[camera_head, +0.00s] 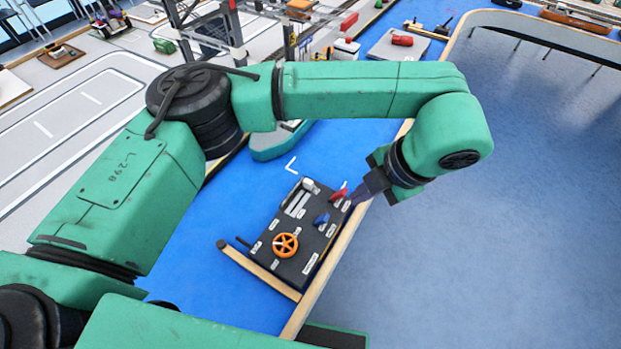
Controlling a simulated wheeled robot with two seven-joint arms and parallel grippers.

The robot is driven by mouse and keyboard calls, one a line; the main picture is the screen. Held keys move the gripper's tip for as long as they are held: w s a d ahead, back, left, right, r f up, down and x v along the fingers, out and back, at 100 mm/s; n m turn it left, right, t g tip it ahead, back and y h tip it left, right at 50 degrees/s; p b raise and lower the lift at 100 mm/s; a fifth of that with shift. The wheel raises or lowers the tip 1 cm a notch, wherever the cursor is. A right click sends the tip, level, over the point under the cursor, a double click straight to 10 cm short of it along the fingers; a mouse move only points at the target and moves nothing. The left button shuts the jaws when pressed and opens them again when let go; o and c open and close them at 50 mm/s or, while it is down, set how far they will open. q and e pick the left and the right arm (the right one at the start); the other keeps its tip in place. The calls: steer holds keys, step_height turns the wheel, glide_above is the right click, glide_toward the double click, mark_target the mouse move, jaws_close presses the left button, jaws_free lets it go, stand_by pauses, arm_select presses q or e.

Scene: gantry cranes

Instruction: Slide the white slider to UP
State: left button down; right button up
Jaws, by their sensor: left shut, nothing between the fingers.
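A dark control panel (270,262) lies on the blue surface near its wooden edge. The white slider (309,185) shows as a small white block at the far end of pale slots (297,205) on the panel. Its label is too small to read. My left gripper (357,195) is shut and empty at the panel's right edge, right of the slider and close to a red lever (339,194). I cannot tell whether it touches the lever. My right gripper is not in view.
The panel also carries a blue lever (321,219) and an orange handwheel (285,245). A wooden bar (262,272) lies along its near side. A teal boat-like hull (282,143) and gantry frames (205,30) stand behind. The blue surface left of the panel is clear.

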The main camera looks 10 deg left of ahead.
arm_select(q)
steer(key=w+a+f+m+h+b, duration=0.35)
steer(key=w+a+m, duration=0.2)
steer(key=m, duration=0.95)
steer(key=r+m+t+h+b, duration=0.1)
steer(key=m+t+h+b, duration=0.15)
steer(key=m, duration=1.25)
glide_above(314, 180)
steer(key=shift+g+y, duration=0.25)
steer(key=shift+y, duration=0.05)
steer(key=x, duration=0.5)
steer(key=p+x, duration=0.1)
steer(key=x, duration=0.2)
steer(key=shift+s+a+f, duration=0.15)
steer(key=shift+s+f, duration=0.2)
steer(key=shift+s+a+f+p, duration=0.15)
steer(key=shift+s+f+p, duration=0.1)
steer(key=shift+p, duration=0.2)
steer(key=shift+s+a+p, duration=0.2)
steer(key=shift+s, duration=0.4)
steer(key=shift+s+a+p, duration=0.2)
steer(key=shift+s, duration=0.4)
steer(key=shift+s+a, duration=0.15)
steer(key=shift+s, duration=0.25)
steer(key=shift+f, duration=0.1)
steer(key=shift+w, duration=0.1)
